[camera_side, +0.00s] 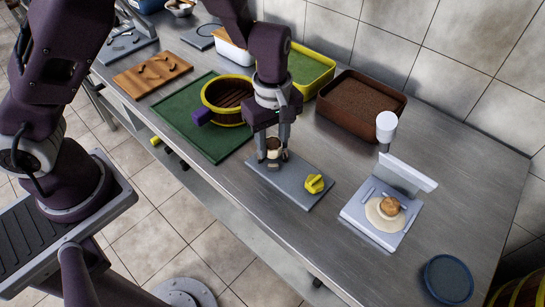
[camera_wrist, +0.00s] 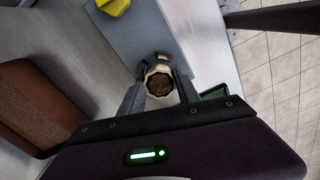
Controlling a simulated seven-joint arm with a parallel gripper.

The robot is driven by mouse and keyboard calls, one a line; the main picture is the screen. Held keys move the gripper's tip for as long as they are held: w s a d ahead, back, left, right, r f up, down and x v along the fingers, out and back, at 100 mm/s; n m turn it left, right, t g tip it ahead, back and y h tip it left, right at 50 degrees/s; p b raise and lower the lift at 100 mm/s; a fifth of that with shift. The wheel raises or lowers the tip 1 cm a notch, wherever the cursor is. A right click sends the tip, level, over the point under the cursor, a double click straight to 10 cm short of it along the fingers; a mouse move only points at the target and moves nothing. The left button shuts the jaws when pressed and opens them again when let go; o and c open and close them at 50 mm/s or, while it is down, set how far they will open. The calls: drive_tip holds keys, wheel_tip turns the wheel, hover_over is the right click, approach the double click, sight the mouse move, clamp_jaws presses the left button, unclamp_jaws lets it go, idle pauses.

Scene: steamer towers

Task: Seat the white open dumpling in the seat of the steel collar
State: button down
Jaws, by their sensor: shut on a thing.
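The white open dumpling (camera_side: 273,144) has a pale wrapper and a dark brown filling. My gripper (camera_side: 274,150) is shut on it, with a finger on either side, over the left part of a blue-grey board (camera_side: 290,188). In the wrist view the dumpling (camera_wrist: 159,84) sits between the fingertips, filling facing the camera. A small grey piece (camera_side: 272,166) shows just below the dumpling at the board; it may be part of the steel collar, whose seat I cannot make out. Whether the dumpling touches it is unclear.
A yellow piece (camera_side: 315,183) lies on the board's right part. A yellow-rimmed steamer basket (camera_side: 246,121) stands behind left on a green mat (camera_side: 190,139). A brown bin (camera_side: 370,116) stands behind right.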

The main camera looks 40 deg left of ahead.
drive_tip(key=shift+f, duration=0.5)
idle(1.2)
drive_tip(key=shift+r, duration=0.5)
drive_tip(key=shift+f, duration=0.6)
idle(1.1)
drive_tip(key=shift+r, duration=0.6)
drive_tip(key=shift+f, duration=0.6)
idle(1.1)
drive_tip(key=c, duration=0.8)
unclamp_jaws()
